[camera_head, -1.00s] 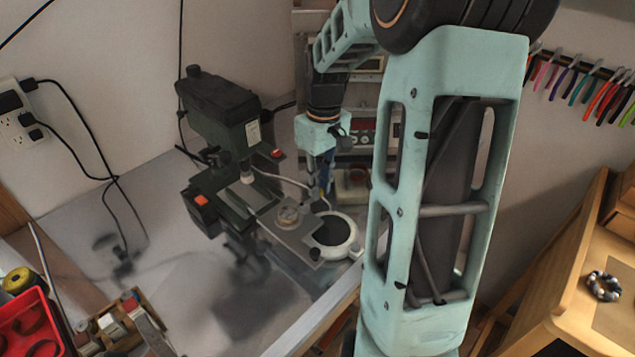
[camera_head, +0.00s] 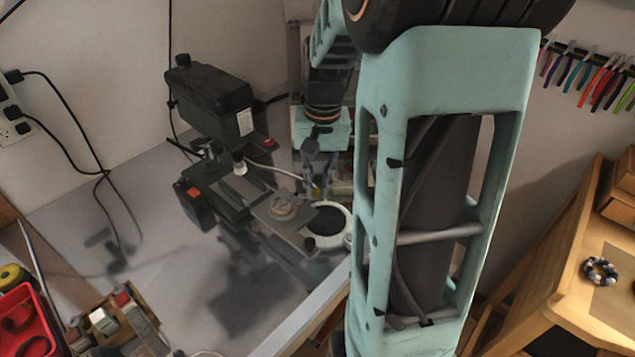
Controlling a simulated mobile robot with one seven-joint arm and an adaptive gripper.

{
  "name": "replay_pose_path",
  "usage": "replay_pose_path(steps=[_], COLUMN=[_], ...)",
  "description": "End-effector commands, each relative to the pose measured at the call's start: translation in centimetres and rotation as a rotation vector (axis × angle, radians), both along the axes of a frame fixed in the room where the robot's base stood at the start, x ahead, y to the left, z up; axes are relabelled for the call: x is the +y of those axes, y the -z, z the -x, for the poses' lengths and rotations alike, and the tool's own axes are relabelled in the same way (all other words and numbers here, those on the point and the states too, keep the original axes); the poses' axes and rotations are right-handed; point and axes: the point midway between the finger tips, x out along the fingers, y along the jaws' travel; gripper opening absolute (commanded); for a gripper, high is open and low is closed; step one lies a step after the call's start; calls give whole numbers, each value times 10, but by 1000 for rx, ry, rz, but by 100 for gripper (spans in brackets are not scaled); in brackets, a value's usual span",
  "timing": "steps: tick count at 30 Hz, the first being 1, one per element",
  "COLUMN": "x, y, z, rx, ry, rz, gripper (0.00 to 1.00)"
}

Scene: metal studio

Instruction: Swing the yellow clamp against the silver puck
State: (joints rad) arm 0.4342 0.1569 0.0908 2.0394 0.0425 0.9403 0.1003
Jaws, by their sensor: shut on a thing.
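The silver puck (camera_head: 283,207) is a low round metal piece on a grey metal plate (camera_head: 298,229), in front of the dark green drill press. My gripper (camera_head: 314,180) hangs behind and slightly right of the puck, pointing down and apart from it in the picture. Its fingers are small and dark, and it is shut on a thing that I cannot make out.
The drill press (camera_head: 212,100) stands left of my gripper. A white ring (camera_head: 345,217) with a dark middle lies right of the plate. My large arm link covers the centre right. A red bin (camera_head: 25,325) stands front left. The grey bench is clear at middle left.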

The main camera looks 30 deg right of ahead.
Motion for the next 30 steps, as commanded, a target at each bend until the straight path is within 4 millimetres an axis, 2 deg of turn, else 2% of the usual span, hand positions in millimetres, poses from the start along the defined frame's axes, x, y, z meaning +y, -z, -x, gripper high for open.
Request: replay_pose_path(steps=[18,19,23,30], x=[1,1,1,1], y=[-1,-1,-1,-1], z=[1,1,1,1], rx=[-3,-3,-2,-1], ry=[39,39,39,38], rz=[1,1,1,1], gripper=[0,17,31,32])
